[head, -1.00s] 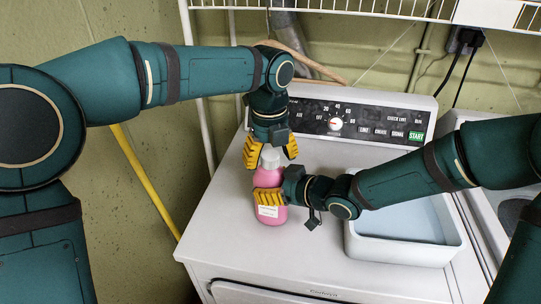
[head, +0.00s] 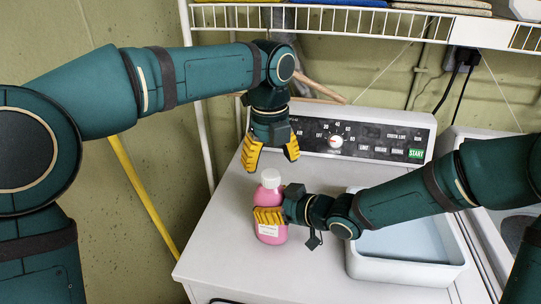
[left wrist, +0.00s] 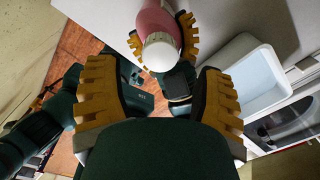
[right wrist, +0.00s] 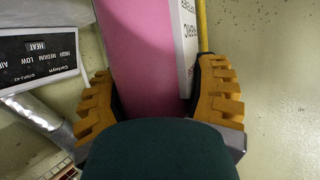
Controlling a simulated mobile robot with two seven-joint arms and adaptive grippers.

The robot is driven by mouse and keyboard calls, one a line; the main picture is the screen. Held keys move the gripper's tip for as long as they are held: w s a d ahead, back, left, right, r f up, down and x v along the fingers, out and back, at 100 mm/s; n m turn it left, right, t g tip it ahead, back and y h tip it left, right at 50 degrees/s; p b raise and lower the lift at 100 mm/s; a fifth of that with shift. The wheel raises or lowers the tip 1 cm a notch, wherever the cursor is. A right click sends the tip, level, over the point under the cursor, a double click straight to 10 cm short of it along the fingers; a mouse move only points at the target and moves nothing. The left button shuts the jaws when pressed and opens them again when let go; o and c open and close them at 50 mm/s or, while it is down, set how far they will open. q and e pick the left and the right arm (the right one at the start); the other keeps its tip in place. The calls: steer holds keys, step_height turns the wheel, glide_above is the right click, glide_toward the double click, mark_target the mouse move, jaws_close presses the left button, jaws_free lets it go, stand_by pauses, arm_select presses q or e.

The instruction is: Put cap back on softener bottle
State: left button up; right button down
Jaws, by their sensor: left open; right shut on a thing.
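The pink softener bottle (head: 270,204) stands upright near the left part of the dryer top, with a white label on its front. Its white cap (head: 270,178) sits on the neck; it also shows in the left wrist view (left wrist: 160,52). My right gripper (head: 270,216) is shut around the bottle's body, and the pink body (right wrist: 140,55) fills the space between its fingers in the right wrist view. My left gripper (head: 271,160) is open and empty, pointing down just above and behind the cap, apart from it.
A white tub (head: 405,270) with a pale blue inside stands on the dryer top (head: 225,235) to the right. The control panel (head: 365,138) rises behind. A wire shelf (head: 350,25) hangs above. The dryer top left of the bottle is free.

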arm_select(q)
steer(key=n, duration=0.5)
steer(key=shift+d, duration=0.1)
steer(key=n, duration=0.3)
steer(key=shift+r, duration=0.15)
steer(key=n, duration=0.7)
steer(key=shift+d+r, duration=0.15)
steer(key=n, duration=0.6)
steer(key=shift+r+n, duration=0.15)
steer(key=shift+n, duration=0.25)
steer(key=n, duration=0.7)
steer(key=shift+r, duration=0.3)
steer(key=n, duration=0.5)
steer(key=shift+r, duration=0.2)
steer(key=n, duration=0.3)
steer(key=shift+r, duration=0.1)
steer(key=n, duration=0.5)
steer(key=shift+a+r+n, duration=0.2)
steer(key=shift+r+n, duration=0.05)
steer(key=shift+n, duration=0.05)
steer(key=n, duration=0.4)
steer(key=shift+a+r+n, duration=0.1)
steer(key=shift+r+n, duration=0.15)
steer(key=shift+n, duration=0.15)
